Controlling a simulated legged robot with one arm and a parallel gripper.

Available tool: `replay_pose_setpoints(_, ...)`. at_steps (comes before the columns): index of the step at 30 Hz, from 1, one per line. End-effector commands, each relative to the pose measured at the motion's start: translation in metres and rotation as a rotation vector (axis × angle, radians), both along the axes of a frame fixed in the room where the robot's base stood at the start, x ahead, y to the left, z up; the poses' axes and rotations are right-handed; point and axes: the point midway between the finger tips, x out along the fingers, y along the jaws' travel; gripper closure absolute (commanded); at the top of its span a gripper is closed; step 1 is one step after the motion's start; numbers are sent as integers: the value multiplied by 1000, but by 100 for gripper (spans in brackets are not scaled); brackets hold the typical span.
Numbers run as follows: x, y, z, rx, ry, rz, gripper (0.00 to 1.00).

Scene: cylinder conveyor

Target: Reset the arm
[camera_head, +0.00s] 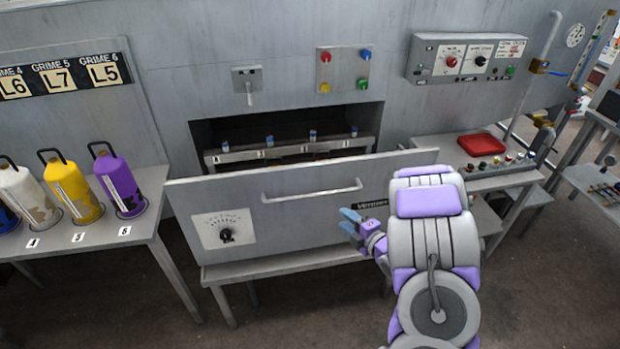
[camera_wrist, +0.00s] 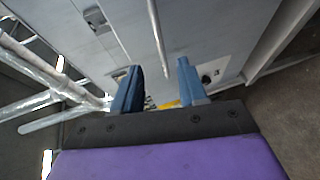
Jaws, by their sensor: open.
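My gripper (camera_head: 350,219) has blue fingers and a purple wrist. In the head view it is in front of the lower right part of a grey panel (camera_head: 240,197) with a long handle (camera_head: 312,190). The gripper is below and beside the right end of the handle. In the wrist view my gripper (camera_wrist: 158,88) is open, its two blue fingers apart with nothing held between them. The handle (camera_wrist: 157,40) shows beyond the fingers there, apart from them. My arm reaches in from the lower right.
Behind the panel is a dark opening with a rack (camera_head: 290,149) of small blue-topped pieces. Coloured cylinders (camera_head: 120,185) stand on the left table. A red tray (camera_head: 482,144) lies on the right table. A control box (camera_head: 467,58) is on the wall. Floor is free at front left.

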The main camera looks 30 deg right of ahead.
Motion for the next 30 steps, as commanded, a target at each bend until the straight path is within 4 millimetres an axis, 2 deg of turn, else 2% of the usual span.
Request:
replay_pose_setpoints(6,1,0,0,-2,13,-4,58)
replay_pose_setpoints(10,8,-4,2,-14,92,-35,58)
replay_pose_setpoints(14,15,-12,11,-16,226,-123,58)
replay_pose_setpoints(18,14,-20,29,11,362,-268,58)
replay_pose_setpoints(25,-8,-16,67,132,525,-543,58)
replay_pose_setpoints(30,-40,7,93,274,619,-747,58)
